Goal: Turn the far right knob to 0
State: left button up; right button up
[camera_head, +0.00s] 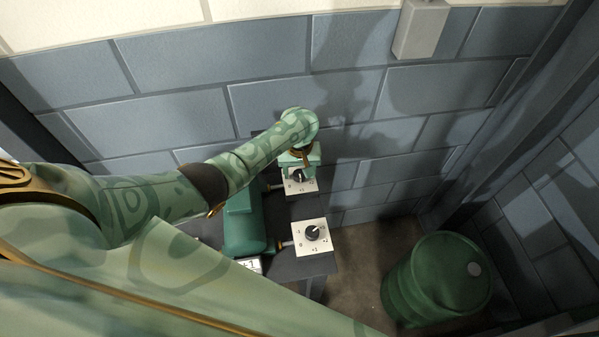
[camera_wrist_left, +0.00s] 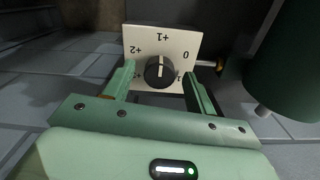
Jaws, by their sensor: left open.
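The far right knob (camera_wrist_left: 160,71) is a round black dial on a white plate (camera_wrist_left: 186,43) with printed numbers, seen close in the left wrist view. Its white mark points to about +1; the 0 is at the plate's right there. In the head view this plate (camera_head: 293,188) is partly hidden under my left gripper (camera_head: 299,171). My left gripper is open, with one finger on each side of the knob; I cannot tell whether they touch it. My right gripper is not in view.
A nearer black knob (camera_head: 312,233) sits on another white plate (camera_head: 311,247). A green casing (camera_head: 243,222) stands left of the plates, with a +1 card (camera_head: 248,265) in front. A green drum (camera_head: 437,280) stands at the right. A block wall (camera_head: 300,105) is behind.

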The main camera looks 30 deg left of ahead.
pick_arm(q)
jog(key=shift+w, duration=0.1)
jog(key=c, duration=1)
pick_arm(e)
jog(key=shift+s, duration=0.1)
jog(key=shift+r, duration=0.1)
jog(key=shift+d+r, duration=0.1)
